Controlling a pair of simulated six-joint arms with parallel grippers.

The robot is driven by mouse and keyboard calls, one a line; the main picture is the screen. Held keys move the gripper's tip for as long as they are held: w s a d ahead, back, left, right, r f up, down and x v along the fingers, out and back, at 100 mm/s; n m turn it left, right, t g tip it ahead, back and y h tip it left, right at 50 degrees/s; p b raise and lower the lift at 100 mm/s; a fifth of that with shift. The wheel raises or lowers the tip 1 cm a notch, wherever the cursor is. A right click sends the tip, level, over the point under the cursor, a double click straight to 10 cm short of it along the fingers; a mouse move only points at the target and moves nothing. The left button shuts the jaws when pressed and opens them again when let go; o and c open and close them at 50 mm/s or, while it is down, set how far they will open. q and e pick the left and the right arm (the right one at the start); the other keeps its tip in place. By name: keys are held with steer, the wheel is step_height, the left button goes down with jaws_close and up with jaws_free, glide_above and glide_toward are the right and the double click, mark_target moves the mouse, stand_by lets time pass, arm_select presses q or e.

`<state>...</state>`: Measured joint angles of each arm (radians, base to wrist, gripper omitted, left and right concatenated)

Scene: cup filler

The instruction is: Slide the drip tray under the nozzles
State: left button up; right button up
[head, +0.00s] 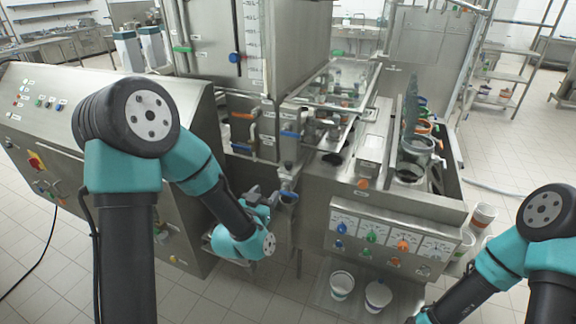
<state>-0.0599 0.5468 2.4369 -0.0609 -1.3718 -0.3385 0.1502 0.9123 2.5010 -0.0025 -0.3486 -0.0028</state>
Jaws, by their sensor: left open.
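The nozzles (323,117) sit among valves and pipes in the middle of the steel filling machine in the head view. My left gripper (270,192) is open, low in front of the machine's middle, close to a small valve and pipe outlet (288,182). I cannot tell whether it touches anything there. I cannot pick out the drip tray for certain; my left arm and gripper cover part of this area. My right arm comes in at the lower right, and its gripper is outside the picture.
A sloped control cabinet (60,125) stands at the left. A dial panel (390,243) is on the machine's front right. Two white cups (341,284) stand on a low steel plate below it. Stacked cups (481,217) are to the right. Tiled floor in front is clear.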

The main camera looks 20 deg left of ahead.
mark_target(287, 166)
arm_select(q)
steer(key=w, duration=0.5)
steer(key=w+d, duration=0.1)
steer(key=w, duration=0.5)
steer(key=w+d, duration=0.1)
steer(key=w, duration=0.5)
steer(key=shift+w+d, duration=0.1)
steer(key=shift+w, duration=0.05)
steer(key=shift+c, duration=0.3)
jaws_close()
